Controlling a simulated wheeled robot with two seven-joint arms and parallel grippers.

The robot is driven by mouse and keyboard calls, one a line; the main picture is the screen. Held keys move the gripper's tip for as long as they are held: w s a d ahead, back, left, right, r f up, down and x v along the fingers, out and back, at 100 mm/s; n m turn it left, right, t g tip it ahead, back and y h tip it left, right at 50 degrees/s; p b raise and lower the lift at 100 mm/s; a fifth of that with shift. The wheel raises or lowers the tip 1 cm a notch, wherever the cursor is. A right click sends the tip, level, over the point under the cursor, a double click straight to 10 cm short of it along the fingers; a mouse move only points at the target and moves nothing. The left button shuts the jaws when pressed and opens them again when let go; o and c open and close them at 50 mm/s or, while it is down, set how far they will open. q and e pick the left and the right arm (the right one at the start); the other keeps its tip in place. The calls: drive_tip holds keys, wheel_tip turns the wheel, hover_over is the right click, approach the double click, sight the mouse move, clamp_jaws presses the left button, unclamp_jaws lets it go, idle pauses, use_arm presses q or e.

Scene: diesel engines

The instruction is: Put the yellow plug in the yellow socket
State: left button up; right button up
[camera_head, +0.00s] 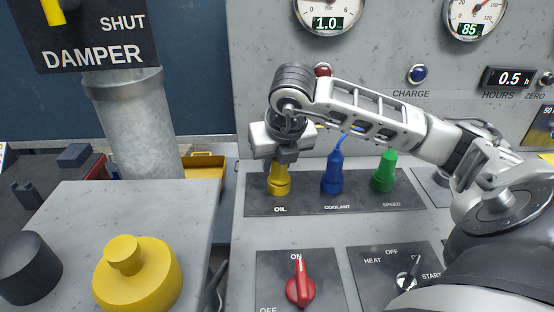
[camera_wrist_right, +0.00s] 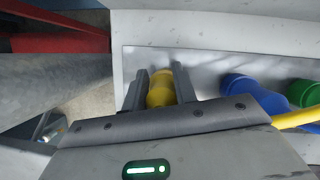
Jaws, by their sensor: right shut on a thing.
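The yellow plug (camera_head: 279,171) stands upright at the OIL label on the dark socket panel (camera_head: 306,207). The yellow socket is at or under its base, and I cannot tell the two apart or see how deep the plug sits. My right gripper (camera_head: 282,154) reaches down from above and is shut on the upper part of the plug. In the right wrist view the yellow plug (camera_wrist_right: 161,90) is between the two dark fingers of my right gripper (camera_wrist_right: 158,88). My left gripper is not in view.
A blue plug (camera_head: 332,174) at COOLANT and a green plug (camera_head: 384,172) at SPEED stand to the right. A red switch (camera_head: 299,284) is below. A large yellow knob (camera_head: 137,274) and a black knob (camera_head: 28,267) are on the left box. A grey pipe (camera_head: 132,125) stands behind.

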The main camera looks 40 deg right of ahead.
drive_tip(key=o, duration=1.1)
drive_tip(key=shift+p+v, duration=1.4)
drive_tip(key=shift+v, duration=6.55)
